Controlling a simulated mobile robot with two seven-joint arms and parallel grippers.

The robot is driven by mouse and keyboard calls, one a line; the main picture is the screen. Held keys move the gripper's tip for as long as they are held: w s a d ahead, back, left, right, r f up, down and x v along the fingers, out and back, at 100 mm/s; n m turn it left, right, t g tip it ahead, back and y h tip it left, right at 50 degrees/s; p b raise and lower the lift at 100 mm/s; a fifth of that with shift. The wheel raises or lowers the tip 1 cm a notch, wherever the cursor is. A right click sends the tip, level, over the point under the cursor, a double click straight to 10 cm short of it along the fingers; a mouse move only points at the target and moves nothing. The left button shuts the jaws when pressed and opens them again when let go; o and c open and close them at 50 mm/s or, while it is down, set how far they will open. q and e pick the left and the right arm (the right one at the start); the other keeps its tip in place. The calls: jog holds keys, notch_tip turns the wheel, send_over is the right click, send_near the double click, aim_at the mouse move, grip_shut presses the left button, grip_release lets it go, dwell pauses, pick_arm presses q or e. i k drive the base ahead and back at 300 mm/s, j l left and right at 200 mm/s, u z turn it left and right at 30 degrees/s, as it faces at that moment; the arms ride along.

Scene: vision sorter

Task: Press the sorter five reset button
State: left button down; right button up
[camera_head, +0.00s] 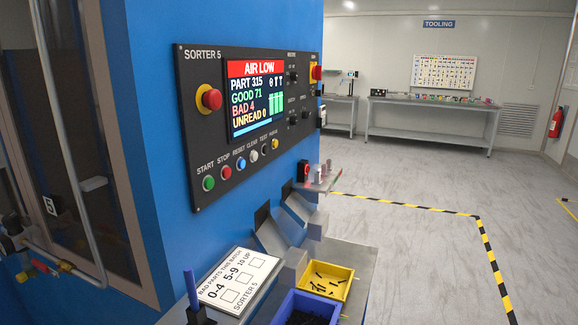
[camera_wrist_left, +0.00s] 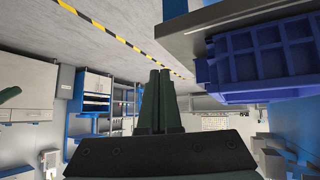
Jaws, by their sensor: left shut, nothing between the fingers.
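The SORTER 5 panel (camera_head: 262,175) is on the blue machine at left centre in the head view. The blue reset button (camera_head: 241,163) is third in the row under the screen, between the red stop button (camera_head: 225,172) and the white clear button (camera_head: 254,156). The screen (camera_head: 256,97) reads AIR LOW, PART 315, GOOD 71, BAD 4, UNREAD 0. My left gripper (camera_wrist_left: 160,75) shows only in the left wrist view, shut and empty, with no panel in that view. My right gripper is in neither view.
A large red knob (camera_head: 212,99) sticks out left of the screen. Below the panel are chutes, a yellow bin (camera_head: 348,272) of dark parts, a blue bin (camera_head: 293,299) and a batch card (camera_head: 232,284). The left wrist view shows a blue bin (camera_wrist_left: 260,60) close on the right. Open floor lies right.

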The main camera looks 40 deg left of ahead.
aim_at(241, 164)
jog(key=i+l+z, duration=0.65)
jog(key=i+l+u, duration=0.1)
jog(key=i+u, duration=0.15)
jog(key=i+l+u, duration=0.25)
jog(key=i, duration=0.25)
jog(key=i+l+u, duration=0.25)
jog(key=i+j+u, duration=0.1)
jog(key=i+u, duration=0.15)
jog(key=u, duration=0.2)
jog(key=i+u, duration=0.25)
jog(key=u, duration=0.2)
jog(key=i+u, duration=0.25)
jog(key=u, duration=0.2)
jog(key=i+j+u, duration=0.1)
jog(key=u, duration=0.4)
jog(key=i+u, duration=0.25)
jog(key=u, duration=0.25)
jog(key=i+u, duration=0.2)
jog(key=u, duration=0.3)
jog(key=k+l, duration=0.05)
